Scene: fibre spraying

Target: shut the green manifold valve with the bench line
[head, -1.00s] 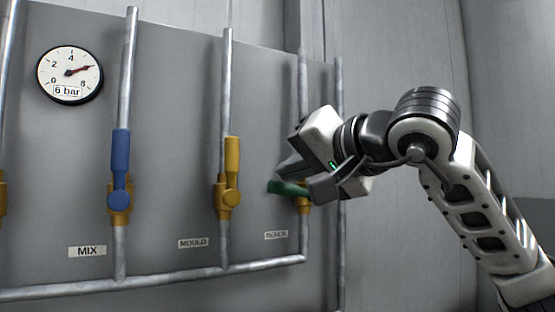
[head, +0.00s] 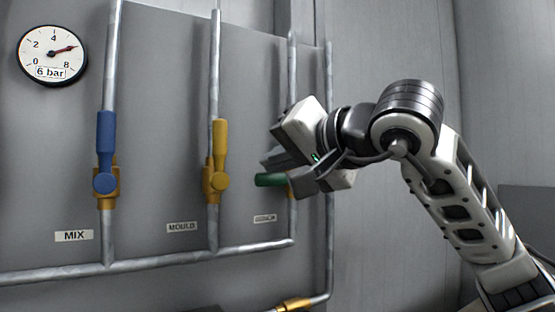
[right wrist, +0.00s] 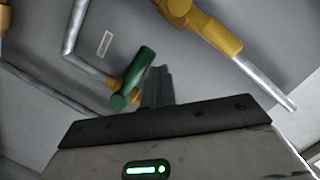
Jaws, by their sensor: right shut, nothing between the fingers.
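The green valve handle (head: 270,180) lies roughly level, across its upright pipe above the bench label (head: 265,218), whose letters are blurred. Its brass body is mostly hidden behind my right gripper (head: 268,162). That gripper is shut and empty, just above the handle. In the right wrist view the green handle (right wrist: 134,76) lies across its pipe (right wrist: 88,68), and the shut fingers (right wrist: 158,86) are close beside it. I cannot tell whether they touch. My left gripper is not in view.
The blue MIX valve (head: 106,150) and yellow MOULD valve (head: 220,150) stand with handles upright along their pipes. The pressure gauge (head: 52,54) reads near 6 bar. A lower pipe (head: 160,259) joins the lines. A brass fitting (head: 293,304) shows at the bottom. Bare wall lies to the right.

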